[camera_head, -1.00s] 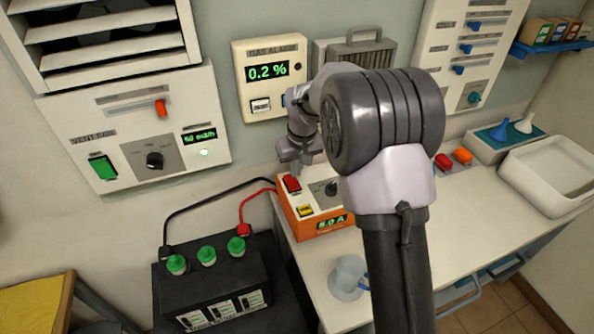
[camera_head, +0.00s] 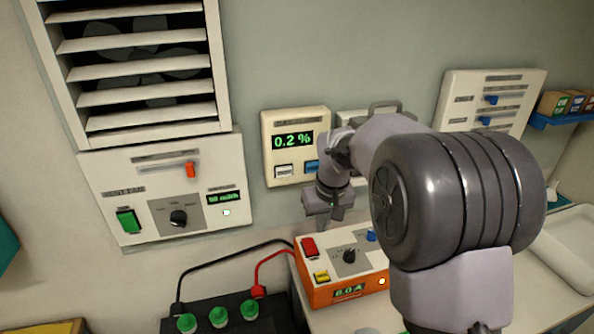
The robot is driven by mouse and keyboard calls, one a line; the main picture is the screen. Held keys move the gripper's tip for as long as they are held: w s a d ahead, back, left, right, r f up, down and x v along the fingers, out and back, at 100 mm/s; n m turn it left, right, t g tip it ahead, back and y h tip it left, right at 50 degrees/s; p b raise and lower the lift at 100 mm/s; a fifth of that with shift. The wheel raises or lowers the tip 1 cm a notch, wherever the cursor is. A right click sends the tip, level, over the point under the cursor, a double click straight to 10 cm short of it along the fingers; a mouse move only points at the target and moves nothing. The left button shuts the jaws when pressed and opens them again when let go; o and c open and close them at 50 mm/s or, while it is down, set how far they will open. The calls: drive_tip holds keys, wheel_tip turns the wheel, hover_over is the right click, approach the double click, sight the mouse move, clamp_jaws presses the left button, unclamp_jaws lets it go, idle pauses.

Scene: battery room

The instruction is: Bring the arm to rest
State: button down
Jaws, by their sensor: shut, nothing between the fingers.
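My arm rises on the right side of the head view, its large grey joint in front of the wall. My gripper (camera_head: 326,218) points down, shut and empty, a little above the back of the orange and white charger (camera_head: 325,293). It appears apart from the charger. The charger has a red switch, a yellow button, a dark knob, a blue button and a green display reading 8.0 A. A small white light shows at its front right.
The black battery (camera_head: 245,318) with green caps stands at the bottom, joined by red and black cables. The gas alarm (camera_head: 268,170) reads 0.2 %. The vent fan panel (camera_head: 110,190) hangs left. A white tray (camera_head: 570,245) is at right. My arm hides much of the bench.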

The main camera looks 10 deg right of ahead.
drive_tip(key=s+a+r+m+t+b, duration=0.15)
drive_tip(key=s+b, duration=0.25)
drive_tip(key=s, duration=0.6)
drive_tip(key=s+a+r+m+t+b, duration=0.15)
drive_tip(key=s+b, duration=0.25)
drive_tip(key=s, duration=0.6)
drive_tip(key=s+a+f+m+y+b, duration=0.1)
drive_tip(key=s+f+m+b, duration=0.1)
drive_tip(key=s, duration=0.8)
wheel_tip(320, 180, down, 2)
drive_tip(key=shift+s+a+f+m+y, duration=0.1)
drive_tip(key=shift+s+a+m+y, duration=0.05)
drive_tip(key=shift+s+m+y, duration=0.3)
drive_tip(key=shift+w, duration=0.1)
